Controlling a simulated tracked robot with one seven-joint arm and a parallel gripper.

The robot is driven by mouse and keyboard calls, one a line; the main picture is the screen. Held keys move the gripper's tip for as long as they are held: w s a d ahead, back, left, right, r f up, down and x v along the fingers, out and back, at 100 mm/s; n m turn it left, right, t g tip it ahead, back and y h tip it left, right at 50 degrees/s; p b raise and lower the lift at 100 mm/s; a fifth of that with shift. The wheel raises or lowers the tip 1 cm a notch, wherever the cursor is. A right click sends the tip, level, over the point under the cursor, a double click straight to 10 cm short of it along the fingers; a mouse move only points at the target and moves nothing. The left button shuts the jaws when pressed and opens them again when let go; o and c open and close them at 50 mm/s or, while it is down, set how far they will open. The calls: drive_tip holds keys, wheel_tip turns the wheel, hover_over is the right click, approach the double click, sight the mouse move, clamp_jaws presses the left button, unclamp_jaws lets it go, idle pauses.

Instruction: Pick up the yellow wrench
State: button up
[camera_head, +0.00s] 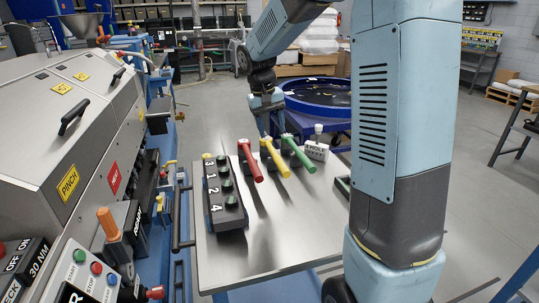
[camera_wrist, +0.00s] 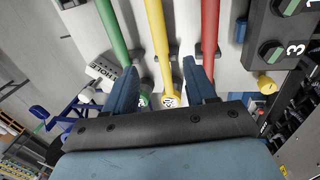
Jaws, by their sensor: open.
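The yellow wrench (camera_head: 274,158) lies on the steel table between the red wrench (camera_head: 250,161) on its left and the green wrench (camera_head: 298,153) on its right. My gripper (camera_head: 270,128) is over the far end of the yellow wrench, pointing down. In the wrist view, my open gripper (camera_wrist: 160,65) has one finger on each side of the yellow wrench (camera_wrist: 158,40), with nothing clamped. The green wrench (camera_wrist: 111,30) is left of the fingers there and the red wrench (camera_wrist: 210,28) right. I cannot tell how far the fingertips are above the table.
A black block with numbered knobs (camera_head: 227,203) stands left of the wrenches. A white labelled block (camera_head: 316,150) stands right of the green one. The near part of the steel table (camera_head: 270,240) is clear. A grey machine (camera_head: 65,130) stands at the left.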

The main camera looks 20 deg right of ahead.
sight(278, 158)
drive_tip(key=d+f, duration=0.1)
drive_tip(key=f, duration=0.7)
drive_tip(key=d+f, duration=0.1)
drive_tip(key=f, duration=0.4)
drive_tip(key=shift+s+d, duration=0.1)
drive_tip(key=shift+d, duration=0.2)
drive_tip(key=shift+c, duration=0.2)
clamp_jaws()
